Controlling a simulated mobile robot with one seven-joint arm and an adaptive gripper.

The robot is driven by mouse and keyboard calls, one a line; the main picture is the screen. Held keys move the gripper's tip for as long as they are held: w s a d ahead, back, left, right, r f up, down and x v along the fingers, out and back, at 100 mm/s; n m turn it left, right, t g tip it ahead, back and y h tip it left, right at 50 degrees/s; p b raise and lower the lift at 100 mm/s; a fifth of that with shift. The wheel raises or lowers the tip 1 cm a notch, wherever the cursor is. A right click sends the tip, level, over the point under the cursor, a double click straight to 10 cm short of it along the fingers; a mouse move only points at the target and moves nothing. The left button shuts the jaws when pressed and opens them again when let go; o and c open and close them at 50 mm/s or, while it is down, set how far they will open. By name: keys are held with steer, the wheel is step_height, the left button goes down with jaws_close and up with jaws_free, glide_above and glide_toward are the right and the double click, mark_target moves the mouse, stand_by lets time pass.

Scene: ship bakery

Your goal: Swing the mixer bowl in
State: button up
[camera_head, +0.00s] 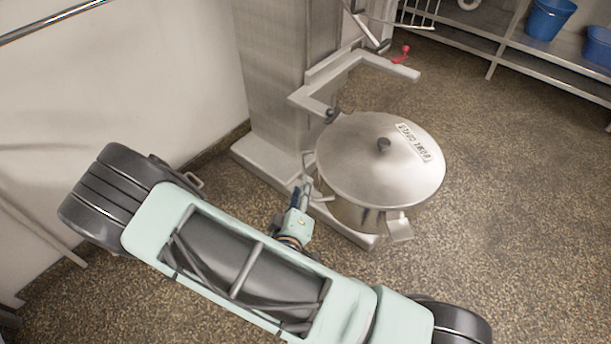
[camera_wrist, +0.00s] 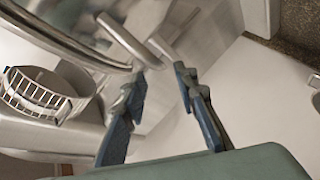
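The mixer bowl (camera_head: 349,214) is steel and stands under a domed steel lid (camera_head: 365,165) with a dark knob and a label. The bowl sits out in front of the mixer column, beside a U-shaped grey arm frame. My gripper (camera_head: 305,187) is at the bowl's left side, close to a grey handle there. In the wrist view, the blue fingers of my gripper (camera_wrist: 160,75) are apart. A grey handle bar (camera_wrist: 128,40) reaches toward the gap between the fingertips; I cannot tell if they touch it. The bowl's curved rim (camera_wrist: 75,45) is at upper left.
The mixer column (camera_head: 283,75) stands behind, with a foot (camera_head: 255,165) on the speckled floor. A red-knobbed lever (camera_head: 402,55) is beyond the frame. A white wall is at left. Shelves with blue buckets (camera_head: 548,18) are at upper right. Floor to the right is clear.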

mark_target(305, 173)
steer(key=x, duration=0.6)
steer(key=shift+w+b, duration=0.2)
steer(key=shift+b, duration=0.2)
jaws_close()
